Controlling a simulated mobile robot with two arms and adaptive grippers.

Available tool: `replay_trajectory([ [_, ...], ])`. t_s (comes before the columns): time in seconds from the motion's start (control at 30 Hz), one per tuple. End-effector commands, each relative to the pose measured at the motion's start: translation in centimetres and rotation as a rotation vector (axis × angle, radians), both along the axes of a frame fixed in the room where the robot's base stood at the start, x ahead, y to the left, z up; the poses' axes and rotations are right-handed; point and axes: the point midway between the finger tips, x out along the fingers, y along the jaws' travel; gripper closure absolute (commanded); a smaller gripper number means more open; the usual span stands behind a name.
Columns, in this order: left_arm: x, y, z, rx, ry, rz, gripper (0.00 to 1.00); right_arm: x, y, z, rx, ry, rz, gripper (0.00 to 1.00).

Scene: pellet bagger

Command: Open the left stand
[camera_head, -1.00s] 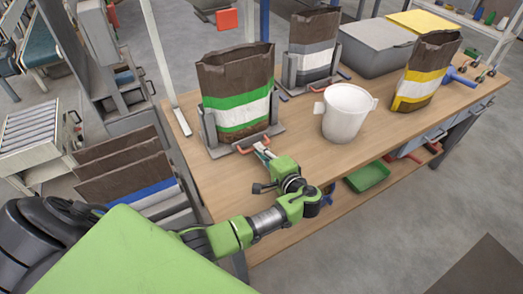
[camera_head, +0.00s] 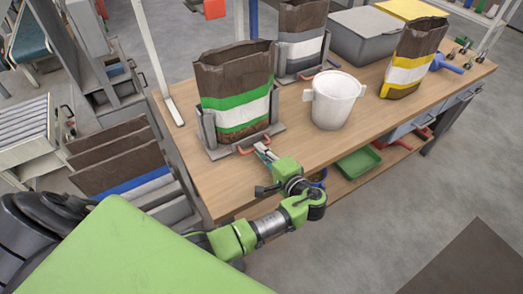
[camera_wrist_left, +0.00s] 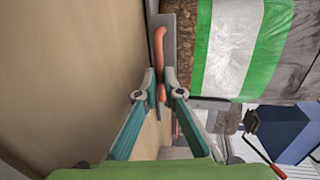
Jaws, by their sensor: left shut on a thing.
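The left stand (camera_head: 210,130) is a grey metal holder on the near left part of the wooden bench. It holds an upright brown bag with green and white bands (camera_head: 236,82). A red-orange handle (camera_head: 247,147) runs along the front of the stand; it also shows in the left wrist view (camera_wrist_left: 159,50). My left gripper (camera_head: 263,150) is at this handle, its fingers closed around it in the left wrist view (camera_wrist_left: 161,88). The fingertips partly hide the handle. My right gripper is not in view.
A white bucket (camera_head: 333,102) stands right of the stand. A second stand with a grey-banded bag (camera_head: 300,45), a grey bin (camera_head: 362,42) and a yellow-banded bag (camera_head: 412,58) are farther along. The bench front between gripper and bucket is clear.

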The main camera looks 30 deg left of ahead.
Motion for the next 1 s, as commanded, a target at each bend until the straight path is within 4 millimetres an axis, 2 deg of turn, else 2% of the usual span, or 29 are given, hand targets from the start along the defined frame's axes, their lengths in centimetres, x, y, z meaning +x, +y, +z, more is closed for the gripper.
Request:
replay_trajectory([
  [0.03, 0.0, 0.0, -0.1, -0.001, 0.002, 0.000, 1.00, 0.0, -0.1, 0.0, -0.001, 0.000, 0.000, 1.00],
  [0.07, 0.0, 0.0, -0.1, -0.001, 0.002, 0.000, 0.87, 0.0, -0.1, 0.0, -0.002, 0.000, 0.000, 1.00],
  [0.1, 0.0, 0.0, -0.1, -0.001, 0.002, 0.000, 0.85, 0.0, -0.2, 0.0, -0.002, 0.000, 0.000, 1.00],
  [0.47, -0.2, -0.3, 0.0, -0.001, 0.000, -0.001, 0.85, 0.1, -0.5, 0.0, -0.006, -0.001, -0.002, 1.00],
  [0.57, -0.7, -1.3, 0.2, -0.002, 0.001, -0.002, 0.85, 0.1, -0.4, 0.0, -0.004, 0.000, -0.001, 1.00],
  [1.0, -5.1, -8.6, 2.0, -0.003, 0.004, -0.001, 0.85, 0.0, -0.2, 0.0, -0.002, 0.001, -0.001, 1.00],
])
